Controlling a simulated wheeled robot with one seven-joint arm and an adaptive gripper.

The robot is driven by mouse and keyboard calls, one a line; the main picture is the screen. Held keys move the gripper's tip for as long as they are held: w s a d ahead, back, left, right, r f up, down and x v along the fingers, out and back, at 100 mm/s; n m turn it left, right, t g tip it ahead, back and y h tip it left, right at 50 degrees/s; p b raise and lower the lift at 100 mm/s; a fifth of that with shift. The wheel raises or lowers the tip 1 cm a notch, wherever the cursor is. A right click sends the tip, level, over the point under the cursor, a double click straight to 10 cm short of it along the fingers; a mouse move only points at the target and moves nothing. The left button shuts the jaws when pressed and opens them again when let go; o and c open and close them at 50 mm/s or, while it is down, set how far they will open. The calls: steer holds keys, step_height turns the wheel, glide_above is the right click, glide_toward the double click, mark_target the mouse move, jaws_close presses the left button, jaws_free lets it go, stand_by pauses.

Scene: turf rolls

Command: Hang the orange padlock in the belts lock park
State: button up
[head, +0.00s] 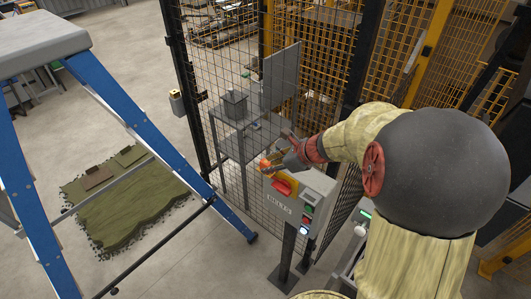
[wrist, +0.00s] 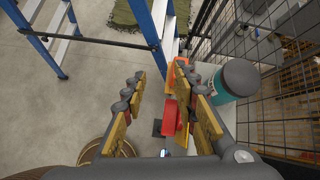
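A grey control box (head: 304,197) stands on a dark post in the head view, with a red rotary handle on a yellow plate (head: 282,186) on its front. My gripper (head: 276,163) is just above the box's top left. An orange patch (head: 266,164) shows at its fingertips; I cannot tell whether it is the padlock. In the wrist view my gripper (wrist: 160,75) has its two fingers apart. A red piece (wrist: 171,118) and an orange piece (wrist: 181,78) show near the right finger, partly hidden by it. No grip on either is visible.
A teal-and-grey cylinder (wrist: 238,78) stands right of the fingers. Black mesh fencing (head: 222,60) rises behind the box. A blue stepladder (head: 125,120) stands left, near a green turf piece (head: 130,212) on the floor. Open floor (head: 195,255) lies left of the post.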

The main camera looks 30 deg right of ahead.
mark_target(267, 162)
steer(key=w+f, duration=0.1)
steer(key=w, duration=0.1)
steer(key=w+f+m, duration=0.1)
steer(key=w+f, duration=0.1)
steer(key=w+d+f+m+p, duration=0.1)
steer(key=w+f, duration=0.1)
steer(key=shift+d+f, duration=0.1)
steer(key=shift+s, duration=0.1)
stand_by(0.4)
jaws_close()
